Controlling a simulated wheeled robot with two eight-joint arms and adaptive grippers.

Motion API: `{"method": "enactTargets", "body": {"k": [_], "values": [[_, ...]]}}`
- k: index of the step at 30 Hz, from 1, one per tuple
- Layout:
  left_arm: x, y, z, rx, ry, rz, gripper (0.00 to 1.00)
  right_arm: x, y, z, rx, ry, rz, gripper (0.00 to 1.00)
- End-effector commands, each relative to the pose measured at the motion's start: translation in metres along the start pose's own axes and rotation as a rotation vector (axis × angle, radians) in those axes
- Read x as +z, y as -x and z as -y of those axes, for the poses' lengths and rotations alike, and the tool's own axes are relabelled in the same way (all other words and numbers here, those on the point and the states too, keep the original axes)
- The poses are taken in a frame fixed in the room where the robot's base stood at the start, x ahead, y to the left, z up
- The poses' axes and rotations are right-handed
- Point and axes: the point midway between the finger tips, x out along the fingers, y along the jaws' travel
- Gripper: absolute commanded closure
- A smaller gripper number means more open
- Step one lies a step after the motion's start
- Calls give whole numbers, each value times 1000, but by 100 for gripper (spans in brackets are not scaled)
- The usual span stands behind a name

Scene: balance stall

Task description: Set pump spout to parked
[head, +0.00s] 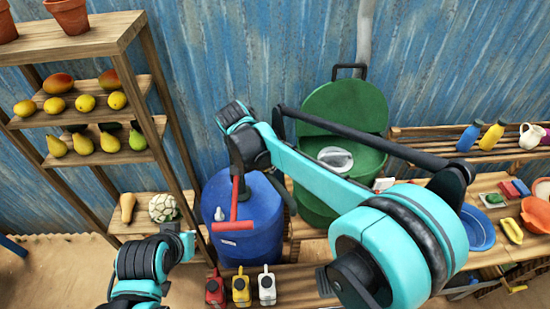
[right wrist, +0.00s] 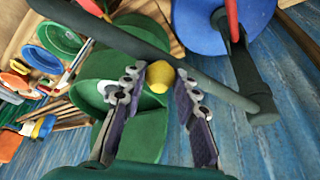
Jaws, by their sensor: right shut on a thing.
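The pump stands on the blue barrel (head: 262,205), with a red handle (head: 233,212) and dark column. Its spout is a long dark pipe (head: 375,139), running in the head view from behind my right arm rightward above the green bin. In the right wrist view the pipe (right wrist: 150,45) crosses to a dark elbow (right wrist: 262,108). A yellow knob (right wrist: 158,77) shows beside the pipe, between the fingertips of my right gripper (right wrist: 160,80), which is shut on it. In the head view my arm hides that gripper. My left arm is at lower left; its fingers do not show.
The green bin (head: 322,195) stands open against the blue wall. A wooden rack (head: 75,38) with fruit is at left. Red, yellow and white jugs (head: 241,290) stand in front of the barrel. Shelves with bowls and bottles (head: 491,136) are at right.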

Motion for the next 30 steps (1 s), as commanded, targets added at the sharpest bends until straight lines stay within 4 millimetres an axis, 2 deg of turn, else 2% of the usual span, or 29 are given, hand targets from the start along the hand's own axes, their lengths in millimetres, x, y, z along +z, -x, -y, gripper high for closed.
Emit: {"method": "enactTargets", "body": {"k": [6,20,21,23,30], "values": [[1,-1,0,0,0,0,100,10,5,5,19,-46,-1,100],[1,-1,0,0,0,0,100,14,6,7,22,-58,2,100],[1,-1,0,0,0,0,100,14,6,7,21,-58,2,63],[1,-1,0,0,0,0,100,14,6,7,22,-57,2,49],[1,-1,0,0,0,0,100,13,6,7,23,-57,1,49]]}}
